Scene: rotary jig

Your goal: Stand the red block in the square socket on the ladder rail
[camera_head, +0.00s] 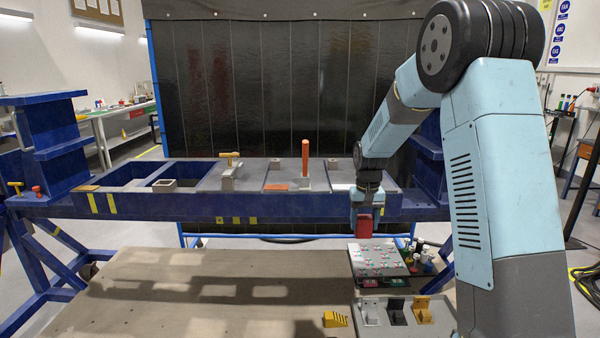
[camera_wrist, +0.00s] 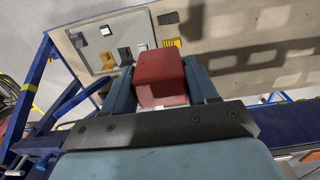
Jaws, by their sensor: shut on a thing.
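My gripper (camera_head: 367,207) is shut on the red block (camera_head: 365,228) and holds it in front of the blue ladder rail (camera_head: 290,208), toward its right end, above the white board. In the wrist view the red block (camera_wrist: 161,80) sits between the two blue-grey fingers of my gripper (camera_wrist: 165,85). A small raised square frame with an opening, which looks like the square socket (camera_head: 164,181), sits on the rail's left part, well left of my gripper. It looks empty.
Below are a white board (camera_head: 378,258), grey and yellow brackets (camera_head: 397,309) and a yellow striped block (camera_head: 335,320). The tabletop's left is clear.

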